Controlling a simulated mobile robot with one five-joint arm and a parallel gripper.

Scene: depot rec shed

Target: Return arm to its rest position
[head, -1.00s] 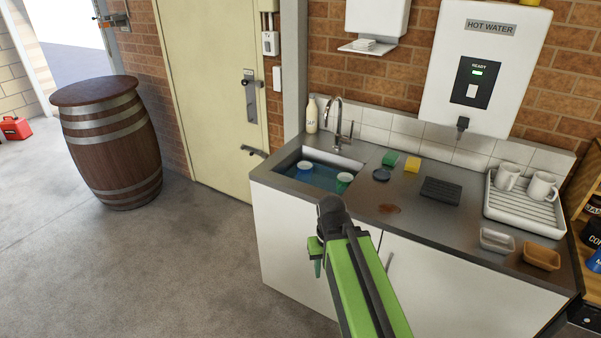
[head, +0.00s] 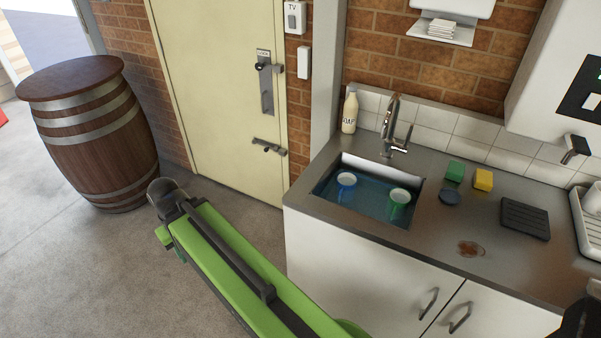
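My green and black arm reaches from the bottom of the head view up to the left, ending at a dark rounded joint over the grey floor between the barrel and the sink counter. A short green part shows just below and left of that joint. The fingers of my gripper do not show, so I cannot see whether it holds anything. The arm is apart from the sink (head: 366,207) in the picture, where a white-blue cup (head: 346,180) and a green cup (head: 399,197) sit in blue water.
A wooden barrel (head: 92,135) stands left, beside a cream door (head: 222,90). The steel counter (head: 330,213) holds a soap bottle (head: 350,111), green sponge (head: 455,171), yellow sponge (head: 483,180), dark round item (head: 449,197), black rack (head: 525,218) and brown stain (head: 471,249). Floor (head: 60,270) at left is clear.

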